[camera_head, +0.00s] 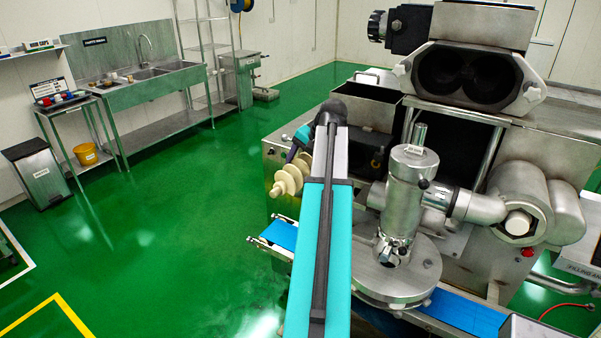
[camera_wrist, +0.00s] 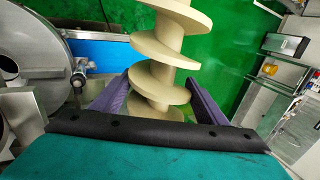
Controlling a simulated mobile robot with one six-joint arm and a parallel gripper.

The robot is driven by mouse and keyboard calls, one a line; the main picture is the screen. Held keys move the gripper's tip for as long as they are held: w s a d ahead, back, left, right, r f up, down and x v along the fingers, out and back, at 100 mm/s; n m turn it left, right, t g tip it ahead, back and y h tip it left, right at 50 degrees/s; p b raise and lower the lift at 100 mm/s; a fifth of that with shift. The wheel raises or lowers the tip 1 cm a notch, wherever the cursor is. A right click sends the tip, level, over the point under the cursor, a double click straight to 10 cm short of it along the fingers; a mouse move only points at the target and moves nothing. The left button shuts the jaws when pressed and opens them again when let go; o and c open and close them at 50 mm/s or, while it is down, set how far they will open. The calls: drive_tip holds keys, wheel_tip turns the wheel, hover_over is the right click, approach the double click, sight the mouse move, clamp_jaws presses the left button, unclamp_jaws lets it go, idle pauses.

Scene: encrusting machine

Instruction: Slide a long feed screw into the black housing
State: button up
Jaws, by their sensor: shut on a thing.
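A cream feed screw (camera_head: 288,179) with wide spiral flights hangs at the left of my arm in the head view. In the wrist view the screw (camera_wrist: 168,42) runs up out of the top edge. My gripper (camera_wrist: 157,80) is shut on the screw, with one purple finger on each side of it. In the head view my gripper (camera_head: 295,150) is partly hidden by my arm. The housing (camera_head: 464,74) is at the upper right of the machine, with two dark round bores side by side in a steel frame. The screw is well apart from it.
A steel hopper (camera_head: 372,106) stands between my arm and the housing. A vertical cylinder with a pipe (camera_head: 410,185) rises from a round plate in front. A blue conveyor (camera_head: 464,312) runs below. Green floor (camera_head: 190,230) is free at left; a sink (camera_head: 150,75) stands behind.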

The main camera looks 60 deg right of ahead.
drive_tip(key=shift+d, duration=2.75)
drive_tip(key=shift+d, duration=0.1)
drive_tip(key=shift+d, duration=4.3)
drive_tip(key=o, duration=1.7)
drive_tip(key=shift+o, duration=0.2)
drive_tip(key=shift+s+a, duration=0.1)
drive_tip(key=shift+r, duration=0.15)
drive_tip(key=shift+v, duration=3.6)
drive_tip(key=shift+s, duration=0.1)
